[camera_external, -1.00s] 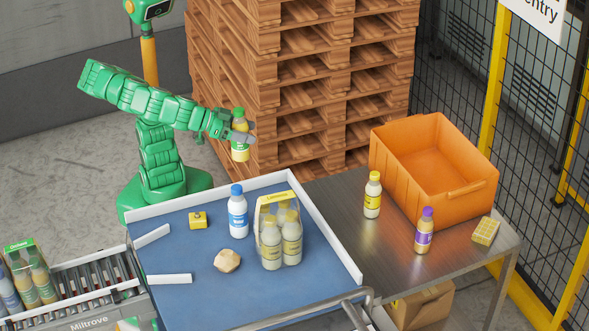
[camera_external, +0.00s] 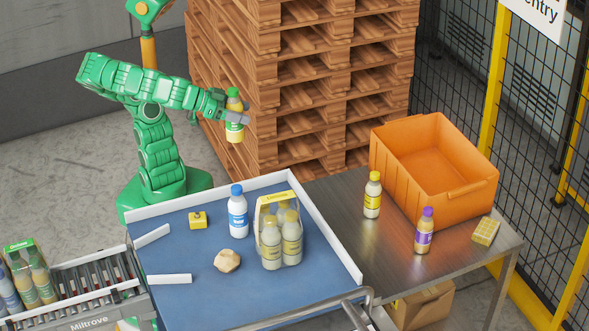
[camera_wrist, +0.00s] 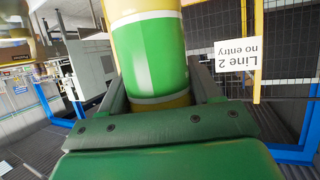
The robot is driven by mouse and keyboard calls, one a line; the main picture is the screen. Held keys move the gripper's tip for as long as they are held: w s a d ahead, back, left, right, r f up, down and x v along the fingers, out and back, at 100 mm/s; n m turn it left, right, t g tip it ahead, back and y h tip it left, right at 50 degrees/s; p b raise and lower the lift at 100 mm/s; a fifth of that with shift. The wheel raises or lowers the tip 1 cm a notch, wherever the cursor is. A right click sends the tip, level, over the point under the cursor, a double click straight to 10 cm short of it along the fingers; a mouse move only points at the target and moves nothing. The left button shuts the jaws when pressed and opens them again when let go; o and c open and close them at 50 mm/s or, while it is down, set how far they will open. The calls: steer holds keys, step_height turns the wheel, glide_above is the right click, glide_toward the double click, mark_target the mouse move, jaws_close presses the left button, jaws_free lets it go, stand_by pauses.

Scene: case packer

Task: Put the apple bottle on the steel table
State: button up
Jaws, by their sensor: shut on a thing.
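The apple bottle (camera_external: 235,131) has a green cap, a pale yellow body and a green label. My gripper (camera_external: 238,118) is shut on it and holds it upright in the air, in front of the pallet stack and above the back of the blue table. In the wrist view the bottle (camera_wrist: 150,50) fills the space between the jaws (camera_wrist: 160,100). The steel table (camera_external: 335,207) stands to the right of the blue table, well away from the bottle.
On the steel table are a yellow-capped bottle (camera_external: 372,196), a purple-capped bottle (camera_external: 424,232), an orange crate (camera_external: 395,178) and a small yellow block (camera_external: 485,231). The blue table (camera_external: 190,255) holds a blue-capped bottle (camera_external: 238,213) and a bottle pack (camera_external: 280,235). A pallet stack (camera_external: 300,90) rises behind.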

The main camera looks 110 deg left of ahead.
steer(key=w+a+f+m+h, duration=0.1)
steer(key=w+a, duration=0.1)
steer(key=w, duration=0.8)
steer(key=w+a+f+m+h, duration=0.1)
steer(key=w+a, duration=0.2)
steer(key=w, duration=0.6)
steer(key=w+a+r+n+y, duration=0.1)
steer(key=w+a, duration=0.5)
steer(key=a, duration=0.6)
steer(key=w+a, duration=0.5)
steer(key=a, duration=0.7)
steer(key=f, duration=3.4)
steer(key=shift+w+f, duration=0.2)
steer(key=shift+f, duration=0.05)
steer(key=shift+f, duration=0.15)
steer(key=o, duration=1.3)
steer(key=shift+c, duration=0.2)
